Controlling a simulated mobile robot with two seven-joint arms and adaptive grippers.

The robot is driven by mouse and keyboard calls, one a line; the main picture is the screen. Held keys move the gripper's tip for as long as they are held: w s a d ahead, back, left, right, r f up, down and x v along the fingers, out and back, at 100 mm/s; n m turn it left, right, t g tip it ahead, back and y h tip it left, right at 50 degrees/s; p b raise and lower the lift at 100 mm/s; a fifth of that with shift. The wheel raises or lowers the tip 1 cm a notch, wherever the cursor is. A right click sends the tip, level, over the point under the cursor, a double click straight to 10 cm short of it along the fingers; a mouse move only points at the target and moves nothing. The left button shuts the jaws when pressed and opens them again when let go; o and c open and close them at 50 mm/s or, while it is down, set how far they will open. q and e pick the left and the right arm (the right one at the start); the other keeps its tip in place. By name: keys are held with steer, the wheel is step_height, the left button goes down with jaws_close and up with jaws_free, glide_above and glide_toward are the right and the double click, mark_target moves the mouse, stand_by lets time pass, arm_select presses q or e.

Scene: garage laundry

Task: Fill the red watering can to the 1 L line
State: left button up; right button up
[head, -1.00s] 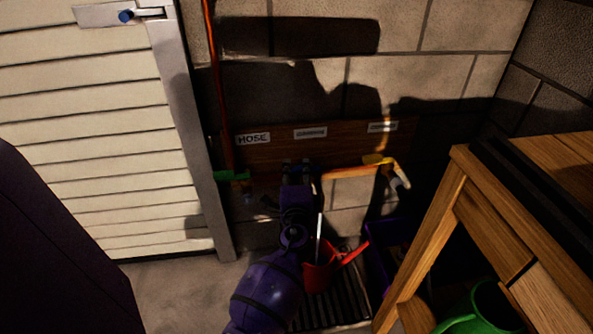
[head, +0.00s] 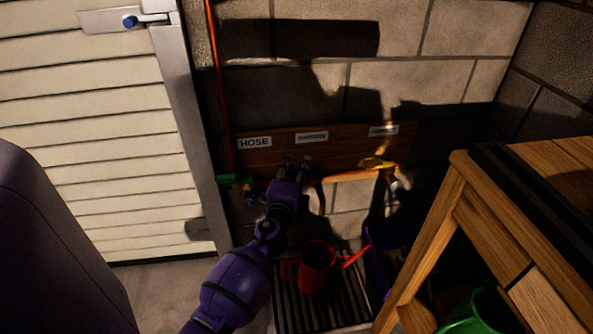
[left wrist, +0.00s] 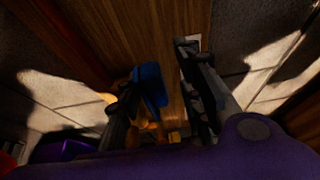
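The red watering can (head: 318,270) stands upright on a black slatted grate (head: 290,315) below the wall taps, its spout pointing right. Its fill level and 1 L line cannot be made out. My left gripper (head: 296,164) is at the middle tap, below the middle label, and hides most of it. In the left wrist view, a blue tap handle (left wrist: 152,86) lies between the two spread fingers, close to the left one; whether they touch cannot be told. No water stream shows above the can. My right gripper is not in view.
A green tap (head: 232,180) is at left under the HOSE label and a yellow tap (head: 377,163) at right. A wooden bench (head: 440,235) stands at right, with a green container (head: 480,315) below. A dark purple bin (head: 385,262) sits beside the grate.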

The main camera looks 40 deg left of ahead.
arm_select(q)
steer(key=shift+f, duration=0.15)
steer(key=shift+s+d, duration=0.1)
steer(key=shift+s, duration=0.15)
steer(key=v, duration=1.1)
steer(key=shift+s+d, duration=0.15)
steer(key=shift+s, duration=0.05)
steer(key=shift+s, duration=0.1)
